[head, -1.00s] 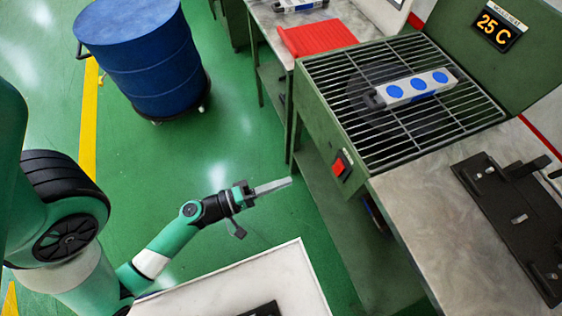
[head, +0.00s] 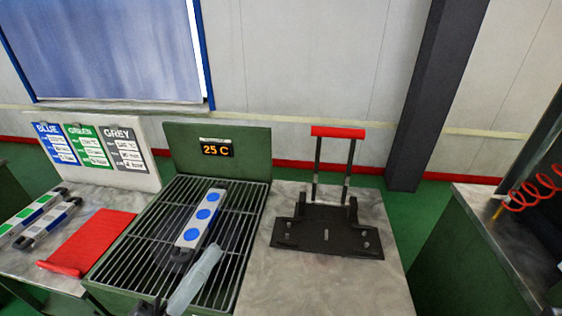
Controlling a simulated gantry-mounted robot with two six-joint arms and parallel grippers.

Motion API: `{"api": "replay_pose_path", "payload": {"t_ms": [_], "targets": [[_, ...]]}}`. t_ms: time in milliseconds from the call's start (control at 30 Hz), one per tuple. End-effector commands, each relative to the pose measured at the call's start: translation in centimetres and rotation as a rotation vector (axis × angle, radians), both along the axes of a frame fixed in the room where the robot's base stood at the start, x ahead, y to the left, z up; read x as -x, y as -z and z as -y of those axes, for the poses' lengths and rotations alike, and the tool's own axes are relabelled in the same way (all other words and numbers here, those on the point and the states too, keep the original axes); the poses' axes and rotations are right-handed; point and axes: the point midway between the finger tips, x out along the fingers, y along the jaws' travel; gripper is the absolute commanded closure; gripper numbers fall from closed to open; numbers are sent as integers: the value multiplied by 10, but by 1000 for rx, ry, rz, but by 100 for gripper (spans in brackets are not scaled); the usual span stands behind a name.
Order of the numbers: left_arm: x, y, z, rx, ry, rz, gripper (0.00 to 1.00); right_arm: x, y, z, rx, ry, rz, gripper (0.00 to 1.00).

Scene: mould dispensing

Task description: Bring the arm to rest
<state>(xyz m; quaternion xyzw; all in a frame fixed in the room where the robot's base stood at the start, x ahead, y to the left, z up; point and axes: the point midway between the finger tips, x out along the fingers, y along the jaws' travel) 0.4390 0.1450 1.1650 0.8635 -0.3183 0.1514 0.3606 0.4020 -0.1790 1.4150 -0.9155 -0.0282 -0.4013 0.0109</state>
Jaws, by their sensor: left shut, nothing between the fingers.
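My left gripper (head: 210,256) comes in from the bottom edge, its pale fingers pointing up and right. It is shut and empty. In the picture it overlaps the grate (head: 243,225) and lies just below a mould (head: 203,215), a light bar with blue round spots and a dark end. The mould lies on the grate. I cannot tell how high the gripper is above the grate. Most of my left arm is out of view. My right gripper is not in view.
A 25 C display (head: 216,148) stands behind the grate. A red mat (head: 90,242) and bars with coloured spots (head: 45,222) lie at left. A black fixture (head: 325,232) with a red-handled lever (head: 337,132) stands on the right worktop. A red coiled hose (head: 535,190) hangs far right.

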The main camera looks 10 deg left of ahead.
Motion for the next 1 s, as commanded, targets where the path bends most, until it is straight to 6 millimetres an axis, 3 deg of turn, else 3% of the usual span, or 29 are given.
{"api": "replay_pose_path", "payload": {"t_ms": [33, 100, 200, 300, 400, 433, 567, 633, 867, 1000], "targets": [[0, -53, 15, -76, -19, 103, 100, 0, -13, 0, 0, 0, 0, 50], [3, -108, 31, -174, -79, 224, 100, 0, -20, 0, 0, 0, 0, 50], [13, -176, 42, -273, -197, 373, 100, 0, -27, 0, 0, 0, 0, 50], [29, -235, 41, -334, -348, 489, 100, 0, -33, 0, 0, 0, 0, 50], [44, -281, 24, -368, -540, 559, 100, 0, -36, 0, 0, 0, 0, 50], [47, -288, 16, -376, -602, 563, 100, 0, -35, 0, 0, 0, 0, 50], [42, -288, -30, -413, -852, 480, 100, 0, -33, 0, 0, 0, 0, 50], [38, -322, -34, -410, -862, 450, 100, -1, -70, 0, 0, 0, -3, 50], [37, -412, -34, -413, -860, 450, 100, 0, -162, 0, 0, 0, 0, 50], [37, -481, -34, -413, -860, 450, 100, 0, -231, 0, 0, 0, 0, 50]]}}
